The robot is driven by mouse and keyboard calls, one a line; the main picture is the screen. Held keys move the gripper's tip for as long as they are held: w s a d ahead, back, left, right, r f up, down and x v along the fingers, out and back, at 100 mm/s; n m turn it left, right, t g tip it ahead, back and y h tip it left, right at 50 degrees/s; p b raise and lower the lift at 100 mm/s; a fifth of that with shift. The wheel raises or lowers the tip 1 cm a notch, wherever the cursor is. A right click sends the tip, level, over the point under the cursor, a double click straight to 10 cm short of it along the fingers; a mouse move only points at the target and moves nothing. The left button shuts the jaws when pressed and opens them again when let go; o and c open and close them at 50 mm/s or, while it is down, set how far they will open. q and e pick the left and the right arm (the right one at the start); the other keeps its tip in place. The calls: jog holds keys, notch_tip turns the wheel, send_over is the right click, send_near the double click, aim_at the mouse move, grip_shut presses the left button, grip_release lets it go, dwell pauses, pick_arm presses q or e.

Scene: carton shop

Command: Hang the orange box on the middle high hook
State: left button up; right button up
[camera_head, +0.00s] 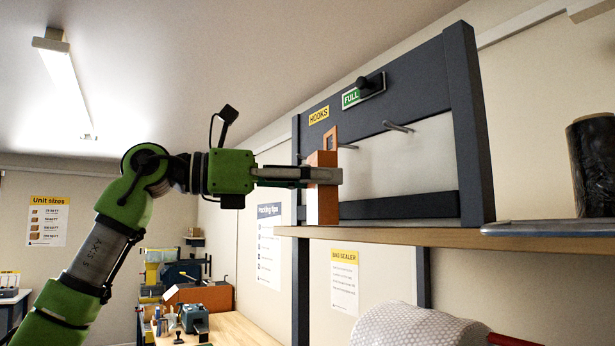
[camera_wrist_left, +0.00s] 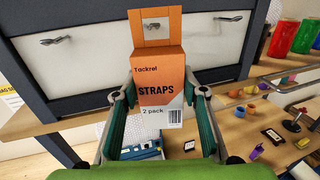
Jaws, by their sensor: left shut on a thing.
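The orange box (camera_head: 322,210), labelled "Straps", is upright with a slotted hang tab on top. My left gripper (camera_head: 325,175) is shut on its sides and holds it in front of the hook board (camera_head: 420,98). In the left wrist view the box (camera_wrist_left: 160,75) is between the two fingers (camera_wrist_left: 160,97). The middle hook (camera_wrist_left: 154,24) shows through the tab's slot there; whether it passes through I cannot tell. One hook (camera_wrist_left: 65,38) is to the left and another (camera_wrist_left: 228,18) to the right. In the head view, two hooks are bare, right of the box. My right gripper is out of view.
A wooden shelf (camera_head: 420,238) runs below the board. A black roll (camera_head: 593,165) stands at the right. A workbench (camera_head: 235,328) with tools is lower left.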

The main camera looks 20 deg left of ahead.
pick_arm(q)
jog(key=shift+w+d, duration=0.4)
jog(key=shift+w, duration=0.05)
jog(key=shift+w+d, duration=0.35)
jog(key=shift+w, duration=0.15)
jog(key=shift+w+d+f+p, duration=0.3)
jog(key=shift+w+f+p, duration=0.05)
jog(key=shift+p, duration=0.15)
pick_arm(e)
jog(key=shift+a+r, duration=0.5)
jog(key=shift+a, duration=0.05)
pick_arm(q)
jog(key=shift+f, duration=0.1)
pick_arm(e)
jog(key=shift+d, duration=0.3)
pick_arm(q)
jog(key=o, duration=1.2)
jog(key=shift+o, duration=0.2)
jog(key=shift+w+d, duration=0.15)
